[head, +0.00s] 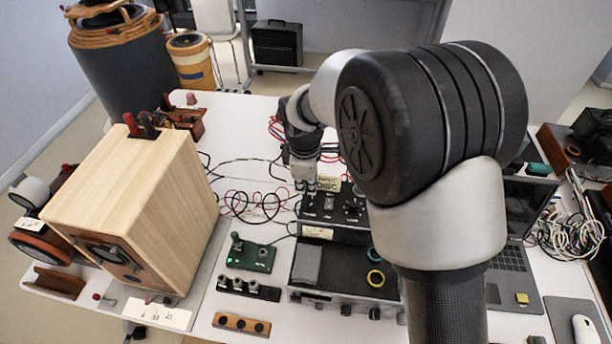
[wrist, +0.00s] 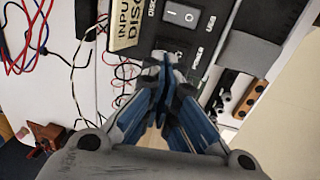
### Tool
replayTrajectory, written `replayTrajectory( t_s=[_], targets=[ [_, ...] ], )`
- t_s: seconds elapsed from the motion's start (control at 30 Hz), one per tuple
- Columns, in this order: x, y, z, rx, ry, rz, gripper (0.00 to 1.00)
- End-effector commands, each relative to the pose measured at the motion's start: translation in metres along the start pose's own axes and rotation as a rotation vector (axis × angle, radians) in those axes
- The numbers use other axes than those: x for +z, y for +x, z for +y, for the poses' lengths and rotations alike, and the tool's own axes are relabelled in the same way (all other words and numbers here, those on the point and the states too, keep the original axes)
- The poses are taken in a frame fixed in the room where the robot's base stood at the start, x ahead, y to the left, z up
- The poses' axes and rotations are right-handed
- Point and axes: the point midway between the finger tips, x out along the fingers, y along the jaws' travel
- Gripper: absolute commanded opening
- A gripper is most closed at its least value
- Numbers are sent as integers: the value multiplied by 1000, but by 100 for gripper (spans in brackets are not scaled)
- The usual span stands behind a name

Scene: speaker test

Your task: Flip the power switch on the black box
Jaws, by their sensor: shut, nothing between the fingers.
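The black box (head: 348,232) stands on the white table, partly hidden behind my arm in the head view. Its dark panel carries knobs and a tan label reading INPUT DISC (head: 328,183). In the wrist view the panel (wrist: 208,22) shows a grey rocker switch marked I and O (wrist: 183,15) and the word POWER beside a lower control that the fingertips partly cover. My gripper (wrist: 167,72) is shut and empty, its tips over the panel just below the rocker. Whether they touch it I cannot tell. In the head view my gripper (head: 303,180) points down at the panel's back left.
A large wooden speaker (head: 140,205) stands at left. A green switch board (head: 250,255) and black terminals (head: 249,289) lie between it and the box. Red and black wires (head: 250,203) run behind. A laptop (head: 515,265) and mouse (head: 584,330) are at right.

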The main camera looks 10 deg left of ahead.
Motion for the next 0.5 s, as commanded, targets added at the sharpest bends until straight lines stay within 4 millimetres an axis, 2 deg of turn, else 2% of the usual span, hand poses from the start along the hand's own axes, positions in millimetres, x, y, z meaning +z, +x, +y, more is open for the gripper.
replayTrajectory(
  t_s=[0.03, 0.2, 0.5],
  targets=[
    [0, 10, 0, -1, 0, 0, 0],
    [0, 24, 0, 1, 1, 0, 0],
    [0, 27, 0, 1, 1, 1, 0]
  ],
)
